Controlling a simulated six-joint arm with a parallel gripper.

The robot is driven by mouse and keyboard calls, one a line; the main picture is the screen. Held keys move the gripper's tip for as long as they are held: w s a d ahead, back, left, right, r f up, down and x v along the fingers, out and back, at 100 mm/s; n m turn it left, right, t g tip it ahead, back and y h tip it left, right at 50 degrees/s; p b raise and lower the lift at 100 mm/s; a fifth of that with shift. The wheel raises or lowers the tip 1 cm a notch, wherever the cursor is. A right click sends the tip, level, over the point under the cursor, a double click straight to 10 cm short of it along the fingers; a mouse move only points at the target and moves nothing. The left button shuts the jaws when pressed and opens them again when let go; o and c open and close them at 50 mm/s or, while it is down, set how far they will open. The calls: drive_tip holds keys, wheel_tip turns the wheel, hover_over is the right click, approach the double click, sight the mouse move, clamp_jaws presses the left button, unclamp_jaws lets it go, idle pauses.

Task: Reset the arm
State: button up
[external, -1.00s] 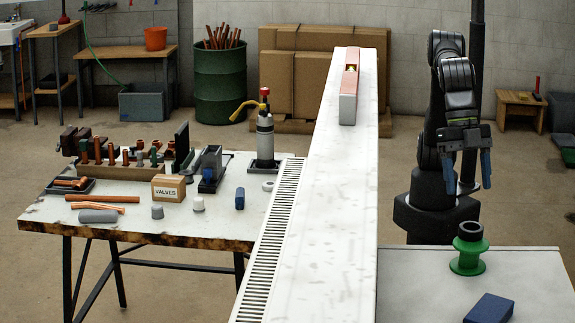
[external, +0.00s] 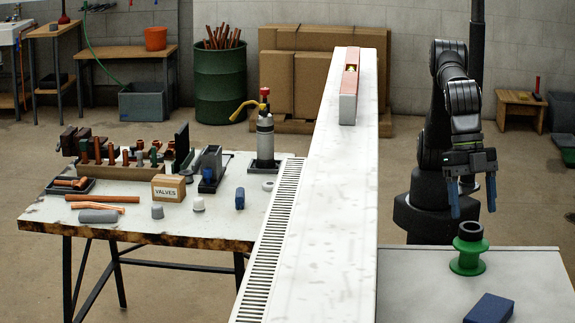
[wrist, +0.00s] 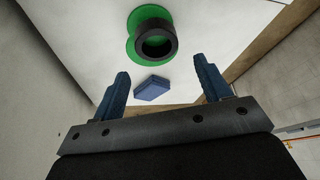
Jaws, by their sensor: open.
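My gripper (external: 473,198) is at the right in the external view, its two blue fingers pointing down. It is open with nothing between the fingers. It hangs behind and above the far edge of the grey side table (external: 410,290). In the wrist view its blue fingers (wrist: 163,88) are spread apart, and the table surface lies beyond them.
On the side table a green spool with a black ring (external: 467,262) stands upright, near my gripper. A blue block (external: 490,308) lies in front of it. A workbench (external: 120,222) with parts is farther left.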

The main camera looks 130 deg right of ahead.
drive_tip(key=w+d+r, duration=0.3)
drive_tip(key=d+r, duration=0.4)
drive_tip(key=d, duration=0.4)
drive_tip(key=s+d+r+m+t, duration=0.1)
drive_tip(key=s+d+r+m, duration=0.15)
drive_tip(key=d+r, duration=0.85)
drive_tip(key=s+d+r+m, duration=0.2)
drive_tip(key=s+d+r, duration=0.1)
drive_tip(key=d+r, duration=0.85)
drive_tip(key=w+d+f+m+h, duration=0.1)
drive_tip(key=d+m, duration=0.1)
drive_tip(key=d, duration=0.4)
drive_tip(key=w+d+f+m+t+h, duration=0.1)
drive_tip(key=w+d+f+m, duration=0.1)
drive_tip(key=d, duration=0.4)
drive_tip(key=shift+d+f, duration=0.2)
drive_tip(key=shift+d, duration=0.05)
drive_tip(key=shift+m, duration=0.25)
